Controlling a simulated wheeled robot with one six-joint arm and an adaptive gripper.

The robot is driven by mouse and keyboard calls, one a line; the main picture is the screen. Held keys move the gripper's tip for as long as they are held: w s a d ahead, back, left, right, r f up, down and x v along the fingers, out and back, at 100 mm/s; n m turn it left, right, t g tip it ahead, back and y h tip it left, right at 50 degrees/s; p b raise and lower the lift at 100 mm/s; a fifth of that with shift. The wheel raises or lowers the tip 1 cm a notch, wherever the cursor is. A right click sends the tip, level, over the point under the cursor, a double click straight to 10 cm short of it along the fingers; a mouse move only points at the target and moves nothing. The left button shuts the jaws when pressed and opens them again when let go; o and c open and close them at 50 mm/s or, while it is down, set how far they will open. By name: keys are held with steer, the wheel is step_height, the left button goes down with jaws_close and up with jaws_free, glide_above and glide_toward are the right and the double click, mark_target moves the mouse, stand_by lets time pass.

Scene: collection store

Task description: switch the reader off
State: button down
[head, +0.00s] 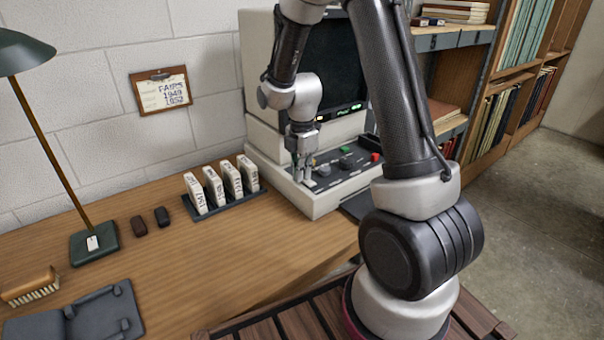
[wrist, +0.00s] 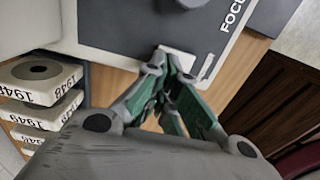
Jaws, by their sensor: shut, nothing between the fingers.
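The reader (head: 255,85) is a large cream machine with a dark screen, standing at the back right of the desk. Small lights glow under its screen. Its sloped control panel (head: 345,168) carries a green button (head: 346,149), a red button (head: 376,157) and dark knobs. My gripper (head: 303,180) is shut and empty, with its fingertips down at the panel's front left. In the wrist view the fingertips (wrist: 170,62) are at a pale switch or plate (wrist: 182,58) near a dark knob and the word FOCUS. I cannot tell whether they touch it. My arm hides part of the screen and panel.
Several labelled boxes (head: 195,193) stand in a dark rack left of the reader. A lamp (head: 95,243), two small dark items (head: 162,216), a brush (head: 30,286) and a dark grey tray (head: 100,318) are further left. The middle front of the desk is clear.

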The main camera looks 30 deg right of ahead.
steer(key=shift+f, duration=0.2)
steer(key=shift+f, duration=0.35)
steer(key=shift+r, duration=0.1)
steer(key=shift+s+d+r, duration=0.15)
steer(key=shift+s+r, duration=0.1)
steer(key=shift+s, duration=0.45)
